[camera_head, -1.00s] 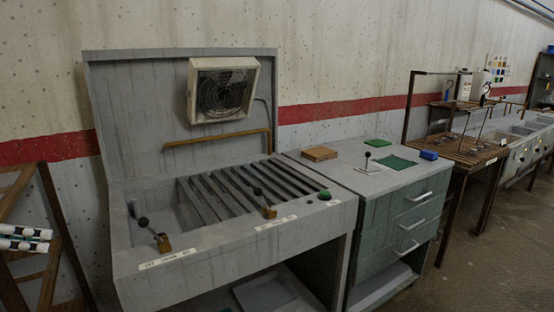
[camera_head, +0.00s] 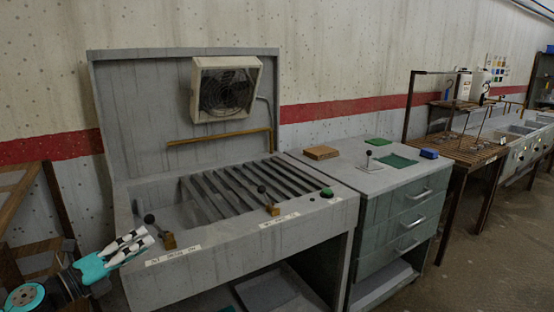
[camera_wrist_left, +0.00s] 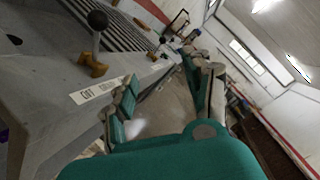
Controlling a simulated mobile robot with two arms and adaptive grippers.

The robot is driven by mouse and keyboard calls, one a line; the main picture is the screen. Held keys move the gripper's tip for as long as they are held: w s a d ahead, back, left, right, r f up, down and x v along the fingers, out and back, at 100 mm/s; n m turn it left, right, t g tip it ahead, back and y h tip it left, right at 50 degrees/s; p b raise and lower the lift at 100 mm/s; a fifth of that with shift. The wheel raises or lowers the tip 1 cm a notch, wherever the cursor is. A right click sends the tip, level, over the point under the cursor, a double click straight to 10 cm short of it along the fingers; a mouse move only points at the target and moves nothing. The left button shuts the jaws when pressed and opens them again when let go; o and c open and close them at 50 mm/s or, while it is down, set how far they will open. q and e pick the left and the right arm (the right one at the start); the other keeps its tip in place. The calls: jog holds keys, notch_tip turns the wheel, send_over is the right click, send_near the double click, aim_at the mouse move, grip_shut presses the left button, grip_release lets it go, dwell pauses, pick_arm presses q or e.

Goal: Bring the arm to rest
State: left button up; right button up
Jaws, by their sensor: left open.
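My left gripper (camera_head: 131,246) is at the lower left of the head view, its black-and-white fingers pointing right beside the front left corner of the grey bench. Its teal wrist shows below it. In the left wrist view the gripper (camera_wrist_left: 165,95) has its two fingers spread apart with nothing between them. The grey bench (camera_head: 250,232) with slats stands just beyond the fingertips. A lever with a black knob (camera_head: 149,218) on a brass base rises near them; it also shows in the left wrist view (camera_wrist_left: 97,20). My right gripper is not in view.
A second lever (camera_head: 262,189) and a green button (camera_head: 327,192) sit on the bench's front ledge. A fan (camera_head: 226,90) is on its back panel. A drawer cabinet (camera_head: 400,215) stands to the right. A wooden rack (camera_head: 35,225) is at the far left. Floor at right is clear.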

pick_arm(q)
jog(key=s+d+f+n+g+y, duration=0.1)
jog(key=s+d+f+n+y, duration=0.1)
jog(key=s+f+n+y, duration=0.7)
jog(key=s+d+f+n+g+y, duration=0.25)
jog(key=s+f+n, duration=0.35)
jog(key=f+n, duration=0.75)
jog(key=s+d+f+n+g, duration=0.2)
jog(key=s+d+n+g, duration=0.15)
jog(key=s, duration=0.65)
jog(key=s+d+f+n+g, duration=0.2)
jog(key=s+f+n+g, duration=0.15)
jog(key=s, duration=0.65)
notch_tip(320, 180, down, 22)
jog(key=s+g+p, duration=0.1)
jog(key=g+p, duration=0.1)
jog(key=p, duration=0.1)
jog(key=s+a+f+g+p, duration=0.1)
jog(key=s+a+f+p, duration=0.1)
jog(key=s+f, duration=1.2)
jog(key=s, duration=0.3)
jog(key=shift+a+f+h, duration=0.25)
jog(key=shift+a+h, duration=0.1)
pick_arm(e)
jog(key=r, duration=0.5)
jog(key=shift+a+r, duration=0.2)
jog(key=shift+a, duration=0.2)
